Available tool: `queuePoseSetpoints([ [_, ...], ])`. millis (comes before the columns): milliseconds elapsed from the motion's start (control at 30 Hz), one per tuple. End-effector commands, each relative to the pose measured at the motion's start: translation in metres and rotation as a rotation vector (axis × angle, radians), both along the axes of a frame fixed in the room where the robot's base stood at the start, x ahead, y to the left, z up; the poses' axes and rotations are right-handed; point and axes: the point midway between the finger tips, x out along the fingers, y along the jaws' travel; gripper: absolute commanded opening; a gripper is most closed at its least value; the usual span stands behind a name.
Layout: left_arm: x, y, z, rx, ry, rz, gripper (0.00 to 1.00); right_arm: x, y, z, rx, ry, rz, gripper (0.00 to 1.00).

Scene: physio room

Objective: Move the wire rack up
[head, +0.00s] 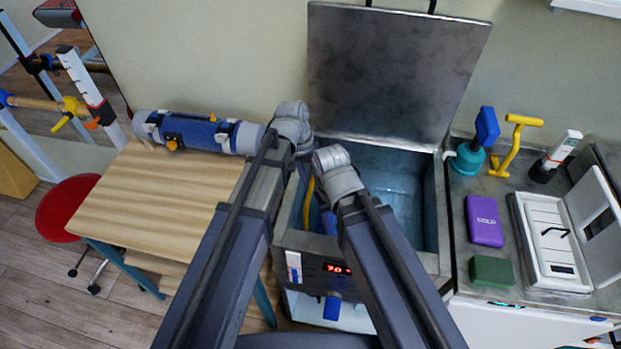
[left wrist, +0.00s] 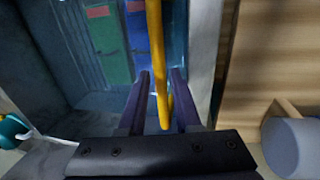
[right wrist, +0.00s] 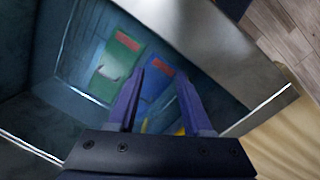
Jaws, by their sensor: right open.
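The wire rack's yellow bar (head: 308,203) shows at the left side of the open steel tank (head: 437,215); my arms hide most of the rack. In the left wrist view the yellow bar (left wrist: 154,40) passes between the fingers of my left gripper (left wrist: 161,76). The fingers are drawn fairly close, but whether they press on it is unclear. My right gripper (right wrist: 159,72) is open and empty over the tank. A scrap of yellow (right wrist: 179,129) shows below its fingers. A green pack (right wrist: 121,64) and a blue pack (right wrist: 157,84) are inside the tank.
The tank's lid (head: 395,70) stands open behind. A wooden table (head: 150,200) with a blue roll (head: 190,133) is left. The right counter holds a purple box (head: 484,220), green block (head: 491,270) and white case (head: 550,240). A red stool (head: 65,208) stands far left.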

Motion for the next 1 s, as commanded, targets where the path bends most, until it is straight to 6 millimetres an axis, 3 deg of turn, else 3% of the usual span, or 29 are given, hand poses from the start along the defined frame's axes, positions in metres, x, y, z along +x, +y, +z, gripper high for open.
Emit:
queuePoseSetpoints([
  [33,0.0,0.0,0.0002,0.0,0.0,0.0,0.3,0.0,0.0,0.0002,0.0,0.0,0.0,0.5],
  [300,0.0,0.0,0.0002,0.0,0.0,0.0,0.0,0.0,0.0,0.0002,0.0,0.0,0.0,0.5],
  [1000,-0.0001,0.0001,0.0001,0.0,0.0,0.0,0.0,0.0,0.0,0.0001,0.0,0.0,0.0,0.5],
])
